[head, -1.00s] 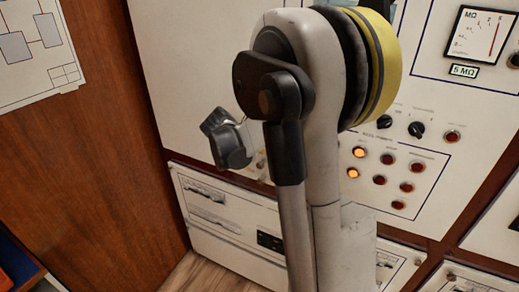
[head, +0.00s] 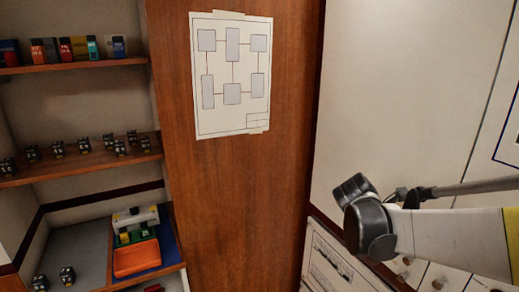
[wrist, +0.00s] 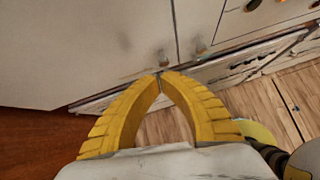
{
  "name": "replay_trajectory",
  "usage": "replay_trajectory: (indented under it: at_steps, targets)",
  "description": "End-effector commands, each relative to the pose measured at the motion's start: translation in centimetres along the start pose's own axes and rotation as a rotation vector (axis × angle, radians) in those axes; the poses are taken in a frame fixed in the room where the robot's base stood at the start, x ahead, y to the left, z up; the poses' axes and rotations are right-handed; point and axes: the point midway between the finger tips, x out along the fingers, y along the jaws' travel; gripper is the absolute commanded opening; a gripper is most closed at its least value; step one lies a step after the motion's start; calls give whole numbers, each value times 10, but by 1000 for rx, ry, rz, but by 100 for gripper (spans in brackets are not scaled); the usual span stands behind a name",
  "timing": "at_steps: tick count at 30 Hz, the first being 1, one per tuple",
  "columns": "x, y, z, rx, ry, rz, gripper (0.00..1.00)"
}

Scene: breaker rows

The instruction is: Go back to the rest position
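My gripper (wrist: 160,75) shows in the wrist view as two curved yellow ribbed fingers. Their tips meet, with nothing seen between them. Beyond the tips are pale cabinet panels (wrist: 90,45) and a strip of wood floor (wrist: 160,125). The fingers look apart from the panels, though the distance is hard to judge. In the head view my grey arm reaches in from the right, in front of the pale panels, and my gripper's fingers are not seen there.
Open shelves at the left hold small black breakers (head: 58,148), coloured boxes (head: 75,48) and an orange tray (head: 137,258). A wooden partition (head: 285,170) bears a paper diagram (head: 232,75). The lower cabinet (head: 335,265) is close to my arm.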

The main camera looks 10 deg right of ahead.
Motion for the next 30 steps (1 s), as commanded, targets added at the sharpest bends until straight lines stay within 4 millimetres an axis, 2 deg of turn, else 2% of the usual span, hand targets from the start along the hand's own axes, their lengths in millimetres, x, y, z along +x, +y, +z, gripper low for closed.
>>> replay_trajectory:
  at_steps: [5,9,15,18,23,30]
  targets:
    - [-32,-19,-51,395,152,97,0]
    - [-67,-42,-109,860,370,128,0]
    - [-105,-74,-185,1461,696,17,0]
    - [-117,-86,-211,1666,813,-70,0]
    - [-126,-95,-230,1838,908,-167,0]
    - [-129,-95,-232,1868,922,-185,0]
